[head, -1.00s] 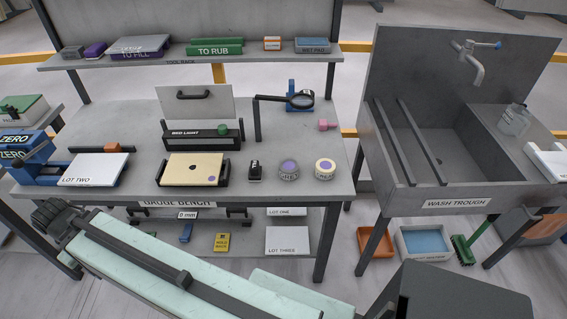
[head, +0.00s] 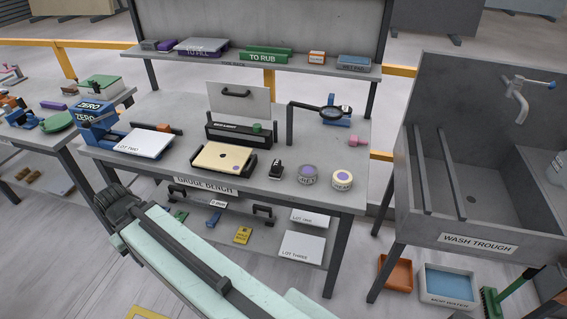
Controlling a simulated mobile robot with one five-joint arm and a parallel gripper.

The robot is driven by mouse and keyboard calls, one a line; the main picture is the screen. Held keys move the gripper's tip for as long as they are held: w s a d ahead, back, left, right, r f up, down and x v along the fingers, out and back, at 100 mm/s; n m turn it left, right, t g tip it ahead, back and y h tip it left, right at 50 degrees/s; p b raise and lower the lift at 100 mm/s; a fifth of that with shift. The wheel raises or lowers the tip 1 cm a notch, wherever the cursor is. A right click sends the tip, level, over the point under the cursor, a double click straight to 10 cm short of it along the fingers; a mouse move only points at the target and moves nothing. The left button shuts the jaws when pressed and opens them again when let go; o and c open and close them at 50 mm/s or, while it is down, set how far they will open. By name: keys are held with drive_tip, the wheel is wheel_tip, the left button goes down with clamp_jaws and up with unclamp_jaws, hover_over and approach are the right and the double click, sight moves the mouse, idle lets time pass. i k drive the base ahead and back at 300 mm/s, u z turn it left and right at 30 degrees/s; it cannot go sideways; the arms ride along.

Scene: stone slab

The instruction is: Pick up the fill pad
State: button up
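No pad with a readable "fill pad" label shows. On the rack shelf at the back, a purple holder labelled TO FILL (head: 204,48) has a grey flat top. Just left of it lie a small purple block (head: 167,45) and a small grey block (head: 150,44); I cannot tell whether either is the fill pad. My pale green arm crosses the lower foreground, well in front of and below the shelf. It ends in a dark ribbed part at the left, where no gripper fingers can be made out.
The gauge bench (head: 325,190) carries a white LOT TWO plate (head: 146,143), a tan plate (head: 221,157), two round tins and a magnifier (head: 334,112). A green TO RUB block (head: 266,55) shares the shelf. The wash trough (head: 478,241) stands at right, bins below.

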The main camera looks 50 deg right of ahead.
sight(276, 171)
drive_tip(key=u, duration=0.2)
drive_tip(key=i, duration=0.9)
drive_tip(key=z, duration=0.25)
